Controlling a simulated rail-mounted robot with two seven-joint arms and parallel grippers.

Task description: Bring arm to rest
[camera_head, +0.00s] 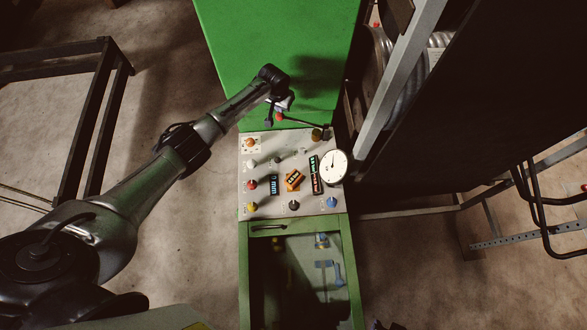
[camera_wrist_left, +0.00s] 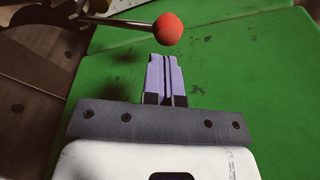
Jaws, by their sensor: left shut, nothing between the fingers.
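My left arm comes in from the left and reaches over the green crimper (camera_head: 280,50). My left gripper (camera_head: 282,104) is above the panel's far edge, close to a lever with a red ball knob (camera_head: 279,117). In the left wrist view the purple fingers (camera_wrist_left: 166,75) are shut together with nothing between them. The red knob (camera_wrist_left: 168,29) on its metal rod lies just beyond the fingertips, apart from them in that picture. My right gripper is not in view.
The grey control panel (camera_head: 270,206) has several knobs and a round gauge (camera_head: 334,166). An open compartment (camera_head: 300,275) below it holds tools. A dark metal frame (camera_head: 88,130) stands at the left. A dark cabinet (camera_head: 460,100) with a grey upright (camera_head: 398,85) stands close at the right.

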